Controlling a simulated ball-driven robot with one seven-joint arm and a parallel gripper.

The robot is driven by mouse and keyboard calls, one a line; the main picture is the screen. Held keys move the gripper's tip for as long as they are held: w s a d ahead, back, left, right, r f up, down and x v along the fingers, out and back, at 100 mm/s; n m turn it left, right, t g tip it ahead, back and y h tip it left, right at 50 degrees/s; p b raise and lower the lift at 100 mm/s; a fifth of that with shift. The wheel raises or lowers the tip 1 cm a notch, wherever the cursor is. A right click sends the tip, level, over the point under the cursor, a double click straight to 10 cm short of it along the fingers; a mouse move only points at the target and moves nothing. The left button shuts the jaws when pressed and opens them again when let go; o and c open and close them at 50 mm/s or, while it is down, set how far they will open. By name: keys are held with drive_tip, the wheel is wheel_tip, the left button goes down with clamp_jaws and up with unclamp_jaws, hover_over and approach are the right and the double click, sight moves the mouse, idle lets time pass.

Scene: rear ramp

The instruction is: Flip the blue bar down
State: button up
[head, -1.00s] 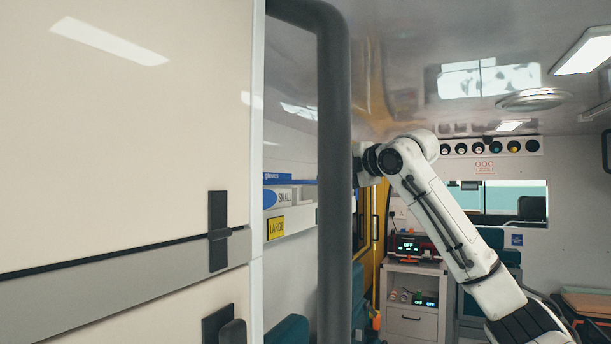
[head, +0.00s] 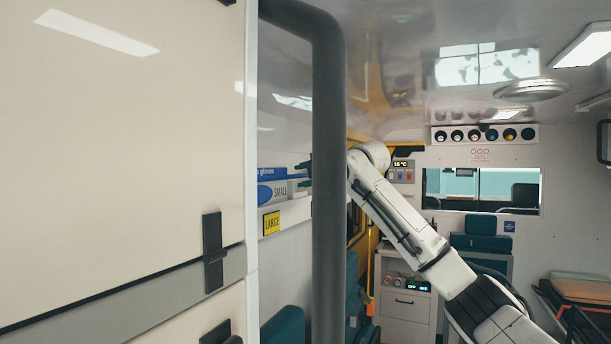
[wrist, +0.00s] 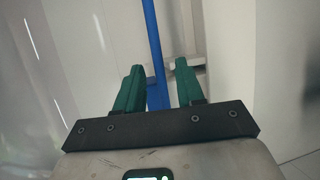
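The blue bar (wrist: 153,45) runs lengthwise through the upper middle of the wrist view, between the two green fingers of my gripper (wrist: 159,65). The fingers are apart on either side of it, with a visible gap to the right finger; contact with the left one cannot be judged. In the head view the green fingertips of my gripper (head: 304,174) stick out left of a dark post, which hides the rest of the gripper. They are by a blue strip lettered "gloves" (head: 277,172) on the wall; whether the bar is part of this is unclear.
A thick dark grey post (head: 328,190) stands close in front of my arm. A large cream door panel (head: 120,130) with black latches fills the left. Below the blue strip are a "SMALL" label (head: 280,191) and a yellow "LARGE" label (head: 271,223). A grey cabinet (head: 405,308) stands behind.

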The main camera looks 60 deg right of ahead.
clamp_jaws()
drive_tip(key=shift+f, duration=0.1)
idle(0.5)
